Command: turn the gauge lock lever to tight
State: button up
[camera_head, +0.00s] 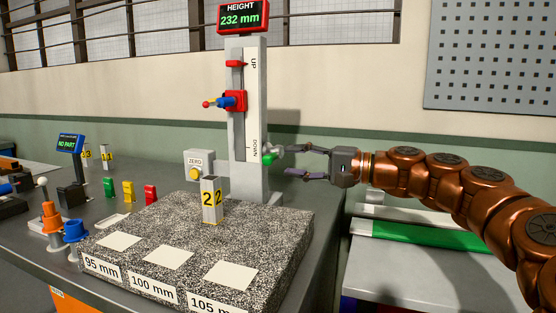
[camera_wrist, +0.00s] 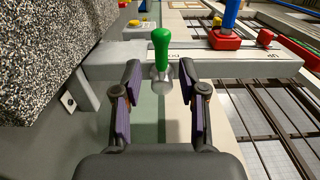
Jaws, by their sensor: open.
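The gauge lock lever has a green handle (camera_head: 268,158) and a silver hub, low on the right side of the height gauge column (camera_head: 238,130). In the wrist view the green handle (camera_wrist: 161,48) points up the picture from its silver hub (camera_wrist: 161,80). My gripper (camera_head: 287,160) is at the right of the column, pointing left at the lever. In the wrist view my gripper (camera_wrist: 160,73) is open, its fingers on either side of the hub with visible gaps. The handle lies just beyond the fingertips. I see no tight marking.
The red slider (camera_head: 236,101) and its lever sit higher on the column, under the HEIGHT display (camera_head: 243,16) reading 232 mm. A part marked 22 (camera_head: 211,201) stands on the speckled granite block (camera_head: 200,235). The ZERO button box (camera_head: 198,163) is left of the column.

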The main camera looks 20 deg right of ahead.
jog(key=v, duration=0.6)
jog(key=shift+s, duration=0.1)
dwell(0.3)
